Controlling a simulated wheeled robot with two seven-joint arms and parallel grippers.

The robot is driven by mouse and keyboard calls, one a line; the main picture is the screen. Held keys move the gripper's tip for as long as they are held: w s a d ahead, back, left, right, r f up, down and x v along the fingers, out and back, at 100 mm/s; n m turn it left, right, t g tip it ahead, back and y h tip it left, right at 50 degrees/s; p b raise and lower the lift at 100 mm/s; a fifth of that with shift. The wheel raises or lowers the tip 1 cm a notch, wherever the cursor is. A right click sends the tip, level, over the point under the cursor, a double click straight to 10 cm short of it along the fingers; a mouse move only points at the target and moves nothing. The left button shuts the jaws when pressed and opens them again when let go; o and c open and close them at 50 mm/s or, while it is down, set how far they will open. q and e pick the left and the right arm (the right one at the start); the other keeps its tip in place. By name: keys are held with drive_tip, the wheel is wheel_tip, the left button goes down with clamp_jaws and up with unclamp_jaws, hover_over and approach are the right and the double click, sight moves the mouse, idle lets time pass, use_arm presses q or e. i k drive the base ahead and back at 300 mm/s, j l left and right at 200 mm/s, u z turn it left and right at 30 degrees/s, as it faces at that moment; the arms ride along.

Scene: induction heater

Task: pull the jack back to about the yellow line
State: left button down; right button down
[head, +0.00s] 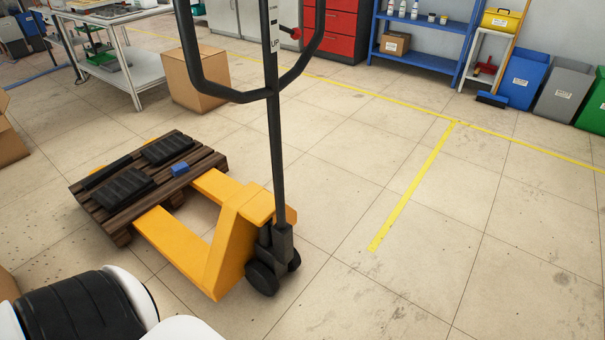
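The pallet jack has a yellow body (232,235) with two forks and dark wheels (268,274). Its black handle (277,150) stands nearly upright and widens into a loop at the top, cut off by the picture edge, with a red lever (294,33) on it. The fork ends go under a brown wooden pallet (126,212) that bears black items and a small blue block (180,168). The yellow line (412,190) runs on the floor to the right of the jack, apart from it, and meets a longer yellow line at the back. Neither gripper is in view.
A cardboard box (191,80) stands behind the pallet, near a metal workbench (135,70). A blue shelf (424,58), a red cabinet (338,30) and blue, grey and green bins (566,92) line the back. The floor between jack and line is clear.

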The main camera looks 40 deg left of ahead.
sight(263, 274)
drive_tip(key=j+z, duration=0.3)
drive_tip(key=k+j+z, duration=0.1)
drive_tip(key=j+z, duration=0.2)
drive_tip(key=j, duration=0.2)
drive_tip(key=k+j+z, duration=0.15)
drive_tip(key=j+z, duration=0.15)
drive_tip(key=j, duration=0.1)
